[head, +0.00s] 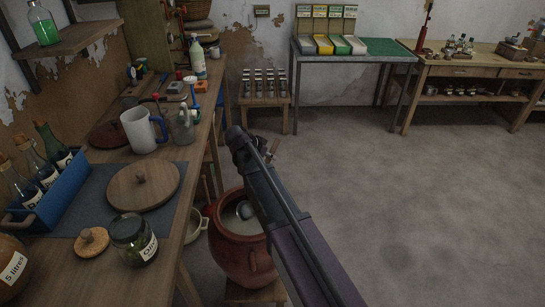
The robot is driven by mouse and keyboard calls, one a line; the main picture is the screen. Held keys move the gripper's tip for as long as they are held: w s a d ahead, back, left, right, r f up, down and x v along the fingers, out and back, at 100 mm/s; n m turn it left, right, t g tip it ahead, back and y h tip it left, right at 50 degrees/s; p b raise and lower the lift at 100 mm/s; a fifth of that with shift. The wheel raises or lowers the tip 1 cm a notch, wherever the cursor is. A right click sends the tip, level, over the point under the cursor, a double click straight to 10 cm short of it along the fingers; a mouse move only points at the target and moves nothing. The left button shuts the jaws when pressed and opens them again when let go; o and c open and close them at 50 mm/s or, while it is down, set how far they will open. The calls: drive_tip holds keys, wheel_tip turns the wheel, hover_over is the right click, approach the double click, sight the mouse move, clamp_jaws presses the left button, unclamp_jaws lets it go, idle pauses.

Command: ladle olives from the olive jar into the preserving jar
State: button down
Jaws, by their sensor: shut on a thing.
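The olive jar (230,262) is a big red-brown clay pot on a low stool beside the bench, with its mouth open. A pale, shiny round shape, likely the bowl of the ladle (245,210), shows in its mouth. The preserving jar (134,241) is a small glass jar with a white label near the bench's front edge, dark inside. My arm crosses in front of the olive jar. My gripper (264,146), mostly hidden behind it, is shut on what looks like the ladle's brown handle. I cannot see whether olives are in the bowl.
A round wooden lid (143,187) and a cork lid (92,242) lie near the preserving jar. A blue crate (62,198) of bottles, a white-and-blue jug (139,130) and a glass vessel (183,127) stand on the bench. The floor to the right is clear.

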drive_tip(key=shift+s+a+f+t+h+b, duration=0.3)
drive_tip(key=shift+s+a+t+h+b, duration=0.25)
drive_tip(key=shift+b, duration=0.3)
drive_tip(key=shift+s+a+f+t+h+b, duration=0.4)
drive_tip(key=shift+s+b, duration=0.2)
drive_tip(key=shift+b, duration=0.25)
wheel_tip(320, 180, down, 2)
drive_tip(key=shift+w+b, duration=0.15)
drive_tip(key=shift+b, duration=0.9)
wheel_tip(320, 180, down, 7)
drive_tip(key=b, duration=0.7)
drive_tip(key=shift+f, duration=0.1)
drive_tip(key=shift+y, duration=0.25)
